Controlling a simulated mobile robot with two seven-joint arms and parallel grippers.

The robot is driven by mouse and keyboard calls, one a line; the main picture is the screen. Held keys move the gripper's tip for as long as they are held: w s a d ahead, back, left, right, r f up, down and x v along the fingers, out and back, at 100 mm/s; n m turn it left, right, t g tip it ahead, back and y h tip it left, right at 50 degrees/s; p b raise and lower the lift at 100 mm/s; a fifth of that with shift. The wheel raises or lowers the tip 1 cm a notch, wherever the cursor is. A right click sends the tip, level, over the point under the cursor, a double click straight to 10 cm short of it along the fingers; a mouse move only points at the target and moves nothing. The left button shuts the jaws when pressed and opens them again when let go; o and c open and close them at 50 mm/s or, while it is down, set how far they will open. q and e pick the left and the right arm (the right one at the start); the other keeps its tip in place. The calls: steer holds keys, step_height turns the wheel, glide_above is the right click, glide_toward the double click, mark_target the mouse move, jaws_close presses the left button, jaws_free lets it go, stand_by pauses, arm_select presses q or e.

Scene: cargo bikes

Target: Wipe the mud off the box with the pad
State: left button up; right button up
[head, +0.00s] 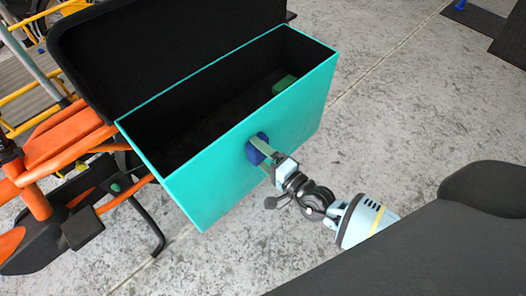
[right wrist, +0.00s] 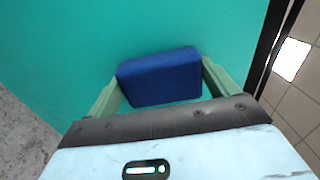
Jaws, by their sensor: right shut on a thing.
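The teal box (head: 195,178) is mounted on the orange cargo bike, its black lid open and its dark inside showing. My right gripper (head: 262,150) is at the middle of the box's front wall, shut on the blue pad (head: 256,143). In the right wrist view the pad (right wrist: 159,77) sits between both fingers, against or very close to the teal wall (right wrist: 60,45); I cannot tell whether it touches. No mud shows on the parts of the wall I can see; the part behind the pad is hidden. My left gripper is not in view.
A small green block (head: 284,84) lies inside the box at its right end. The black lid (head: 150,45) stands up behind. The orange bike frame (head: 62,140) and a black stand leg are at left.

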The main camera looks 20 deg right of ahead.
steer(key=shift+s+a+p, duration=0.2)
steer(key=shift+a, duration=0.5)
steer(key=shift+s+a+p, duration=0.15)
steer(key=shift+s+a, duration=0.05)
steer(key=shift+a, duration=0.5)
steer(key=shift+r, duration=0.1)
steer(key=shift+s, duration=0.1)
steer(key=p, duration=0.1)
glide_toward(244, 154)
steer(key=shift+w+a+r, duration=0.1)
steer(key=shift+w, duration=0.2)
steer(key=shift+p+v, duration=0.45)
steer(key=shift+v, duration=1.05)
